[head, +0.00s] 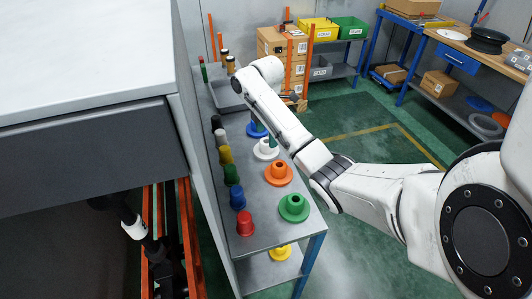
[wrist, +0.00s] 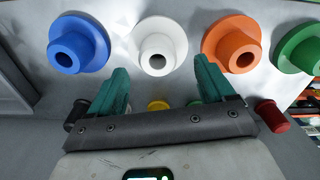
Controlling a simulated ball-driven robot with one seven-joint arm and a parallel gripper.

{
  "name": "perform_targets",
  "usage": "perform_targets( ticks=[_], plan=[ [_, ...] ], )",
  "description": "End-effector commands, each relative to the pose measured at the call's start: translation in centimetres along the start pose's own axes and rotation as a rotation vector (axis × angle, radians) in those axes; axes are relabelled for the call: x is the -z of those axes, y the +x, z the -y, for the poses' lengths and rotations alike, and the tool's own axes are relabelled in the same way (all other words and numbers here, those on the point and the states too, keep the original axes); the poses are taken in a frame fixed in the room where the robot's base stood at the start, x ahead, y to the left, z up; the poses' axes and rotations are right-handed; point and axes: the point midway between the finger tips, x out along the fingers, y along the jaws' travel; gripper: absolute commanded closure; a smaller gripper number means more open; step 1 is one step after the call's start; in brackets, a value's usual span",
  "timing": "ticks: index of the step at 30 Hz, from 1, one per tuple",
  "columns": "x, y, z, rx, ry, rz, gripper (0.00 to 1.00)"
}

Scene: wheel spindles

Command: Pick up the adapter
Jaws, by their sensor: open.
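Flanged, hollow adapters stand in a row on the grey shelf: blue (head: 257,130), white (head: 266,149), orange (head: 278,174) and green (head: 294,208). The wrist view shows the blue (wrist: 78,44), white (wrist: 160,42), orange (wrist: 232,42) and green (wrist: 302,48) ones close up. My gripper (wrist: 160,68) has teal fingers, open and empty. In the wrist view its fingertips lie on either side of the white adapter's hub, a little below its flange in the picture. I cannot tell the height gap. My arm partly hides the gripper in the head view.
Cups in several colours, from black to red (head: 245,223), line the shelf's left side by a grey wall panel. A grey tray (head: 226,96) lies farther back. A yellow adapter (head: 280,253) sits on a lower shelf.

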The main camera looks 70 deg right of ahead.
Motion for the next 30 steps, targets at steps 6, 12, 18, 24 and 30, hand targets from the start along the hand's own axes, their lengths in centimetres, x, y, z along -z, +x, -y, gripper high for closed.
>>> perform_targets(
  ticks=[6, 12, 18, 24, 30],
  plan=[
    [0.1, 2.4, -0.2, 0.004, 0.001, 0.001, 0.18],
    [0.0, 4.7, -0.3, 0.001, 0.001, 0.001, 0.18],
    [0.1, 5.1, -0.4, -0.001, 0.001, 0.001, 0.18],
    [0.1, 5.1, -0.4, -0.001, 0.0, 0.001, 0.3],
    [0.1, 5.1, -0.4, -0.001, 0.0, 0.001, 0.49]
  ],
)
